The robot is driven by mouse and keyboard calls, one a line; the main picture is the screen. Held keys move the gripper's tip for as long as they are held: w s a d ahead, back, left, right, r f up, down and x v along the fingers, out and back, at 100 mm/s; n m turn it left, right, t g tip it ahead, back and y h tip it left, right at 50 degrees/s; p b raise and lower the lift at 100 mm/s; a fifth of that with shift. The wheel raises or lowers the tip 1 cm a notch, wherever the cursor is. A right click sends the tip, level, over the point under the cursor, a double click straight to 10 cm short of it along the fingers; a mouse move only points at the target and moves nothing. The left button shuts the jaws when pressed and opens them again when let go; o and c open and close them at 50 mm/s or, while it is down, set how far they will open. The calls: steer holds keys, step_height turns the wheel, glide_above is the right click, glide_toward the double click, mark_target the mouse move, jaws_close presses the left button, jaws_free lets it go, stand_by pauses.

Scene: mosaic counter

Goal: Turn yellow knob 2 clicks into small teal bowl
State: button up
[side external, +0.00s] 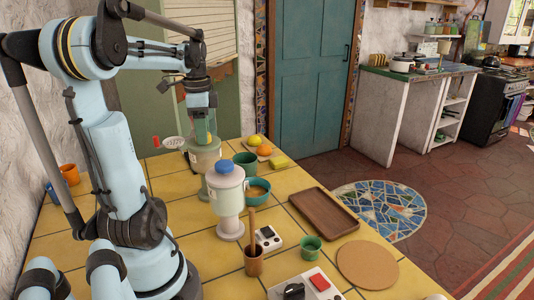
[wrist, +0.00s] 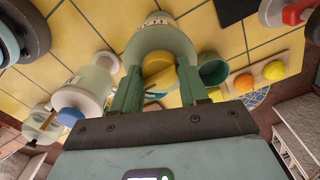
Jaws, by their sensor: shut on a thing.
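A pale green dispenser (side external: 205,157) stands on the yellow tiled counter. My gripper (side external: 206,134) is above it, pointing down. In the wrist view my gripper (wrist: 157,92) has its two green fingers either side of the yellow knob (wrist: 158,68), shut on it at the top of the dispenser (wrist: 165,33). The fingers hide part of the knob. A dark green bowl (side external: 246,163) sits just right of the dispenser. A teal bowl (side external: 259,194) with something orange-brown inside sits nearer the camera. I cannot tell the knob's turn angle.
A second dispenser with a blue knob (side external: 225,168) stands close in front. A brown tray (side external: 323,213), a small green cup (side external: 310,246) and a round cork mat (side external: 367,264) lie to the right.

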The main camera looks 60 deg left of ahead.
steer(key=shift+m, duration=0.3)
steer(key=o, duration=1.1)
steer(key=shift+c, duration=0.2)
step_height(320, 180, up, 12)
stand_by(1.0)
